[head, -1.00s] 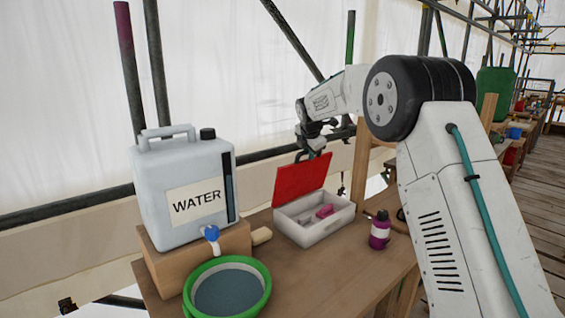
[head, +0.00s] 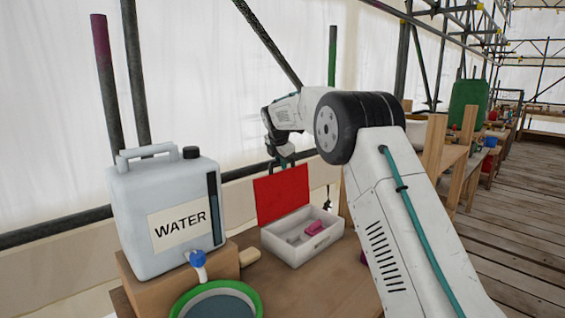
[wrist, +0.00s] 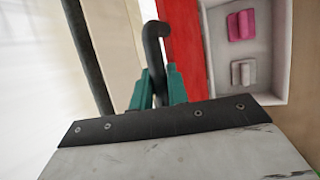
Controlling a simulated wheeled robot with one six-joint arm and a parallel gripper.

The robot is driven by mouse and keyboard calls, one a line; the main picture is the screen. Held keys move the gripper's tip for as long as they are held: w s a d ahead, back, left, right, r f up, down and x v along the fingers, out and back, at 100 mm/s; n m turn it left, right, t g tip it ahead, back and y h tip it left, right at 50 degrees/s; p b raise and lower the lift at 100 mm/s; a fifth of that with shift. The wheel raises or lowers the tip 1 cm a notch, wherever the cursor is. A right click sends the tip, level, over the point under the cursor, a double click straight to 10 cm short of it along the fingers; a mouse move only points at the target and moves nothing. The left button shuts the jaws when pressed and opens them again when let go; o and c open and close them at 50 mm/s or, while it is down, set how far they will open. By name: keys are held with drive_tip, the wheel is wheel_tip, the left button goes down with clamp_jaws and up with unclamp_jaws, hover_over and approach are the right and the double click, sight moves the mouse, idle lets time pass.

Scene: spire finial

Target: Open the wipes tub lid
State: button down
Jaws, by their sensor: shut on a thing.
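The tub (head: 318,247) is a white open box on the wooden bench, with pink and pale blocks inside; its white rim also shows in the wrist view (wrist: 212,50). Its red lid (head: 283,195) stands about upright along the tub's back edge, and the lid shows as a red strip in the wrist view (wrist: 184,45). My gripper (head: 284,163) is at the lid's top edge. In the wrist view its teal fingers (wrist: 158,85) are closed around a dark bent handle (wrist: 151,50), whose far end curves toward the lid. The handle's lower part is hidden between the fingers.
A water canister (head: 150,205) on a wooden block stands left of the tub, with a green-rimmed basin (head: 253,300) in front. A dark pole and white sheeting are behind the lid. My arm covers the right side of the bench.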

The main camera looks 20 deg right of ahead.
drive_tip(key=shift+f, duration=0.2)
drive_tip(key=c, duration=1.4)
unclamp_jaws()
drive_tip(key=shift+o, duration=0.2)
drive_tip(key=shift+f, duration=0.15)
drive_tip(key=shift+s, duration=0.1)
drive_tip(key=v, duration=0.8)
drive_tip(key=shift+r, duration=0.35)
